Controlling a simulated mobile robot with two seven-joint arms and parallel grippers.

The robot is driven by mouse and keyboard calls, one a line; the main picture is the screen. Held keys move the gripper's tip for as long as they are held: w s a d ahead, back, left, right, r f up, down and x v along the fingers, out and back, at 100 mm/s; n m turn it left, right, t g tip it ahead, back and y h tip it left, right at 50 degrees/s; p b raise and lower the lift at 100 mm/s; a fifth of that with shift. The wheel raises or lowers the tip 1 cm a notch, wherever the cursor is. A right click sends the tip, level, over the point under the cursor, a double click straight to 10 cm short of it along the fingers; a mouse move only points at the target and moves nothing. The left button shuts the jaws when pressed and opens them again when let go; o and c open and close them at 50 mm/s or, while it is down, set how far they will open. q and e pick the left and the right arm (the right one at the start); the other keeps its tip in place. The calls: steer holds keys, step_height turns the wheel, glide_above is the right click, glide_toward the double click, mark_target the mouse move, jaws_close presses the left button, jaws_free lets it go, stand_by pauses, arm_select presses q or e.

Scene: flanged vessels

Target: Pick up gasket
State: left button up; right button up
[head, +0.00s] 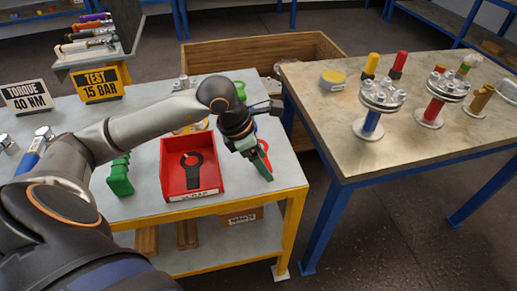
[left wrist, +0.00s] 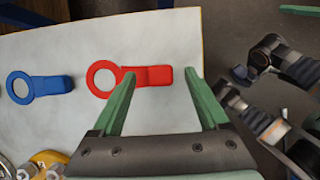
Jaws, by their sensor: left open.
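A red gasket (left wrist: 149,76), a ring with a flat tab, lies on the pale table top in the left wrist view. Its tab lies between my green fingertips in that picture; I cannot tell the height gap. My left gripper (left wrist: 161,80) is open and nothing is clamped in it. In the head view the left gripper (head: 256,156) is over the right edge of the table and mostly hides the red gasket (head: 264,148). A blue gasket (left wrist: 40,87) lies left of the red one. A black gasket (head: 191,168) lies in the red tray (head: 170,190).
Green blocks (head: 120,175) stand left of the tray. A wooden crate (head: 270,47) is behind. The right table (head: 380,150) holds flanged vessels (head: 380,98), with a gap between the tables. Dark jointed arm parts (left wrist: 280,65) show at right in the wrist view.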

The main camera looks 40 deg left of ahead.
arm_select(q)
steer(key=shift+w+d+f, duration=0.1)
steer(key=shift+f, duration=0.15)
steer(key=shift+c, duration=0.4)
steer(key=c, duration=1.1)
steer(key=shift+r, duration=0.1)
